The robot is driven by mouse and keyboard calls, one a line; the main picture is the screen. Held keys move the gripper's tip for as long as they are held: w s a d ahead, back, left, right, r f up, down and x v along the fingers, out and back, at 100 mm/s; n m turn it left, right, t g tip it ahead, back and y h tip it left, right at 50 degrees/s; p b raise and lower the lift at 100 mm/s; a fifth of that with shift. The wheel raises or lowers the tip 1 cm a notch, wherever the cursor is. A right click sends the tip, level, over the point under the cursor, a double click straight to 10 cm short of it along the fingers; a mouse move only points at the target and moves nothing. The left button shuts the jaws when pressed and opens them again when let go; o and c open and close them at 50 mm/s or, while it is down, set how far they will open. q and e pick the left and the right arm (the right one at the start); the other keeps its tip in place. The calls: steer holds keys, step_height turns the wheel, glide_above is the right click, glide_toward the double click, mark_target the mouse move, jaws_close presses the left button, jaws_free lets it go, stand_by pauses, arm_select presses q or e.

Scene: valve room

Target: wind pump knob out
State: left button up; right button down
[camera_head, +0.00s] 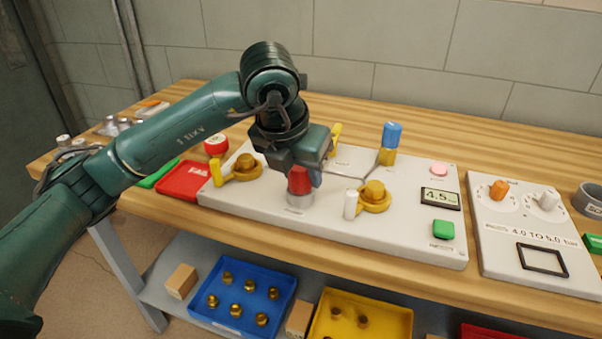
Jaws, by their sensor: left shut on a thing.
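The red pump knob (298,183) stands on a grey round collar (299,200) near the front middle of the white panel (250,205). My left gripper (303,167) points down over the knob from above and is shut on it. The gripper hides the knob's top, and a bluish part shows just right of the knob. The panel also carries a display (440,197) reading about 4.5. My right gripper is not in view.
Brass valves with yellow (240,170) and white (351,204) handles flank the knob closely. A blue-capped post (391,137) stands behind right. A second panel (520,235) lies at the right. Blue (226,328) and yellow (400,325) trays sit on the shelf below.

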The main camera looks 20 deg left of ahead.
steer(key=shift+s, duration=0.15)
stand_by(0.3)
arm_select(q)
steer(key=o, duration=1)
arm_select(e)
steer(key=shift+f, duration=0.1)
arm_select(q)
steer(key=p+v, duration=0.1)
steer(key=v, duration=1.2)
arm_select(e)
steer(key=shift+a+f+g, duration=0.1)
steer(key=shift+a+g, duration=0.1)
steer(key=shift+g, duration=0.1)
arm_select(q)
steer(key=shift+r, duration=0.1)
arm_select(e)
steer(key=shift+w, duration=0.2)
